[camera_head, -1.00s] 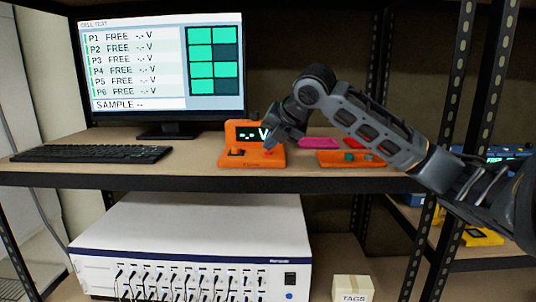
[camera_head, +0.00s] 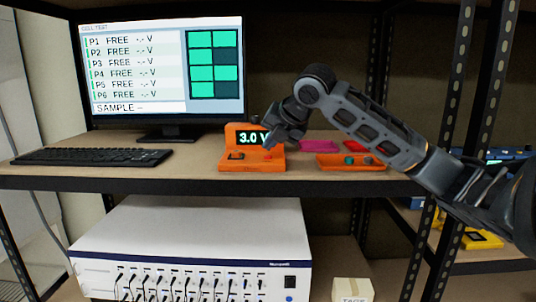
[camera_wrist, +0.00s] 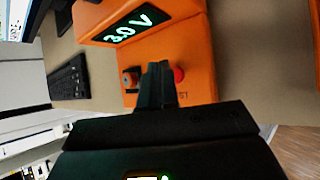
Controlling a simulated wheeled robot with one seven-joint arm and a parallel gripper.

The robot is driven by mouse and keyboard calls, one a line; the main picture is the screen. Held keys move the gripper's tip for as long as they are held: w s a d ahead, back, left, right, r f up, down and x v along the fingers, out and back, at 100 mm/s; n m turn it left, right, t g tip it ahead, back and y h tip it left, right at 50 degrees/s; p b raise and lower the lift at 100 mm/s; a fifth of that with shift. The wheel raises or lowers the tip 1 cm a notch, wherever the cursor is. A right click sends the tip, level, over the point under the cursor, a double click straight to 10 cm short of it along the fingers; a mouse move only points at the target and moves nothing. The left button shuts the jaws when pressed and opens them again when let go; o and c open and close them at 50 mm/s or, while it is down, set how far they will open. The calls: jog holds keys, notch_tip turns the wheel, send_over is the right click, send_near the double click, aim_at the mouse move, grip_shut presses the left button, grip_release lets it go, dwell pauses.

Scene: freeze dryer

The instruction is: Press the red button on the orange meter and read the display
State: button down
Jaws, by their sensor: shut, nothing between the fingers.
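The orange meter (camera_head: 235,164) stands on the shelf, to the right of the keyboard. Its display (camera_head: 249,137) reads 3.0 V, and the wrist view shows the same reading on the display (camera_wrist: 128,26). The red button (camera_head: 268,155) is on the meter's lower front part; it also shows in the wrist view (camera_wrist: 179,75), right beside my fingers. My gripper (camera_head: 268,143) is shut and empty, with its tips just above the button in the head view. In the wrist view my gripper (camera_wrist: 157,70) partly covers the meter's face. I cannot tell whether the tips touch the button.
A monitor (camera_head: 130,50) lists P1 to P6 as FREE. A keyboard (camera_head: 90,156) lies to the left. An orange tray (camera_head: 330,163) with small coloured pieces and a pink item (camera_head: 318,146) are at right. A white instrument (camera_head: 190,235) sits below. Black posts (camera_head: 490,90) stand at right.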

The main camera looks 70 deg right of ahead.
aim_at(270, 156)
notch_tip(270, 156, up, 6)
jog(key=p, duration=0.4)
dwell(0.5)
dwell(0.7)
